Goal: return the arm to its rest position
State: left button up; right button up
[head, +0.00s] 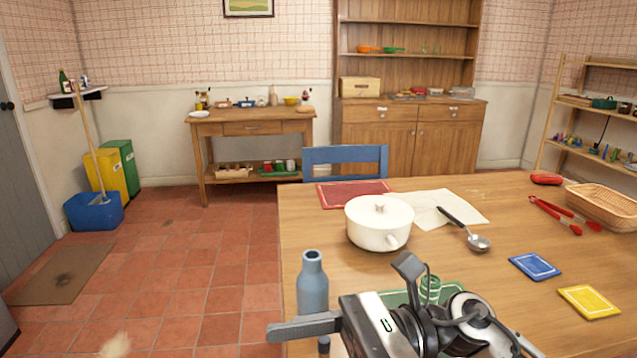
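My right gripper (342,298) is at the bottom centre of the head view, over the near left part of the wooden table (480,330). Its two fingers are spread wide apart and I see nothing gripped between them. The arm's dark and white links come in from the lower right. A grey-blue bottle (312,282) stands upright just behind the left finger, which hides its lower part. I cannot tell whether they touch. A green striped cup (430,289) and a green mat (395,297) are partly hidden behind the gripper. My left gripper is not in view.
A white lidded pot (372,228), a ladle (479,243), red tongs (558,216), a wicker basket (605,203), a blue cloth (534,266) and a yellow cloth (590,301) lie on the table. A blue chair (346,156) stands behind. The tiled floor (190,270) at left is mostly clear.

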jog(key=w+d+f+n+t+h, duration=0.25)
jog(key=n+t, duration=0.55)
jog(key=n, duration=0.4)
jog(key=w+d+f+n+t+h+p, duration=0.1)
jog(key=w+d+n+t+h, duration=0.15)
jog(key=n+t, duration=0.65)
jog(key=w+d+f+n+t+h, duration=0.15)
jog(key=w+d+n+t, duration=0.35)
jog(key=n, duration=0.9)
jog(key=s+d+f+m+g+h, duration=0.2)
jog(key=s+f+m+g+h, duration=0.1)
jog(key=s+f+m, duration=0.3)
jog(key=s+d+f+m+g+h+p, duration=0.1)
jog(key=s+d+f+m+g+h, duration=0.2)
jog(key=f+m, duration=0.8)
jog(key=s+f+h, duration=0.2)
jog(key=s+f, duration=0.2)
jog(key=shift+s+d+g, duration=0.3)
